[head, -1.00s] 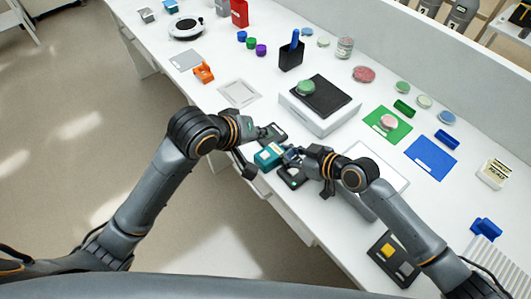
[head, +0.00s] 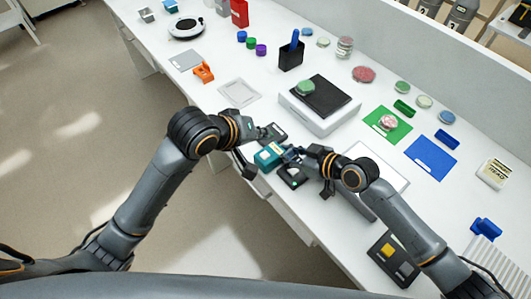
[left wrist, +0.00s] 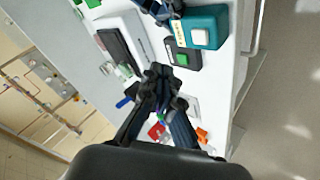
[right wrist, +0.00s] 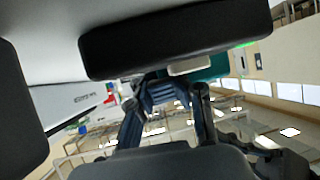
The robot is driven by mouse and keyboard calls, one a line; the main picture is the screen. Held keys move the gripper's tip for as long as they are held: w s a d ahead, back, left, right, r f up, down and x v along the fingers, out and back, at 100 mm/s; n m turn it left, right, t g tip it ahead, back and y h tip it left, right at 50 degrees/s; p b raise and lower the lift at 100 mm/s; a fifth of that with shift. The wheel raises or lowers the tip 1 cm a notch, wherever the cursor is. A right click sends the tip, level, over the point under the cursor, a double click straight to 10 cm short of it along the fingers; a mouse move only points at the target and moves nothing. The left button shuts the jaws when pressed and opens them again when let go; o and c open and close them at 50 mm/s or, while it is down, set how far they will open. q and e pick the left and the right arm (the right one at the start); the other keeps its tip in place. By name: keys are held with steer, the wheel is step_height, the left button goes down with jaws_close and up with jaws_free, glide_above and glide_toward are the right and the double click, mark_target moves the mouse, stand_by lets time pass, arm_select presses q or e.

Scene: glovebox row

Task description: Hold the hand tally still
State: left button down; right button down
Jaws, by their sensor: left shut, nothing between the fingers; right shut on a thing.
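The hand tally is a teal box (head: 268,156) near the front edge of the bench. In the left wrist view the tally (left wrist: 206,22) shows a white square button and a pale label. My right gripper (head: 289,153) is shut on it from the right. In the right wrist view part of the teal body (right wrist: 215,67) shows beyond the fingers, mostly hidden by dark parts. My left gripper (head: 263,132) is shut and empty, just beyond the tally and apart from it. It also shows in the left wrist view (left wrist: 161,72).
A dark pad (left wrist: 183,55) with a green patch lies beside the tally. Another dark pad (head: 292,179) is on its near side. A white scale (head: 312,120) with a black plate stands behind. A green mat (head: 378,130) and blue mat (head: 430,160) lie to the right.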

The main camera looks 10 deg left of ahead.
mark_target(262, 156)
stand_by(0.8)
arm_select(q)
step_height(262, 156, up, 4)
steer(key=shift+f, duration=0.1)
stand_by(0.3)
steer(key=shift+s+d+f, duration=0.1)
steer(key=shift+f, duration=2.1)
steer(key=shift+s+d+f, duration=0.1)
steer(key=shift+f, duration=2.1)
steer(key=shift+w+a, duration=0.1)
steer(key=shift+f, duration=0.45)
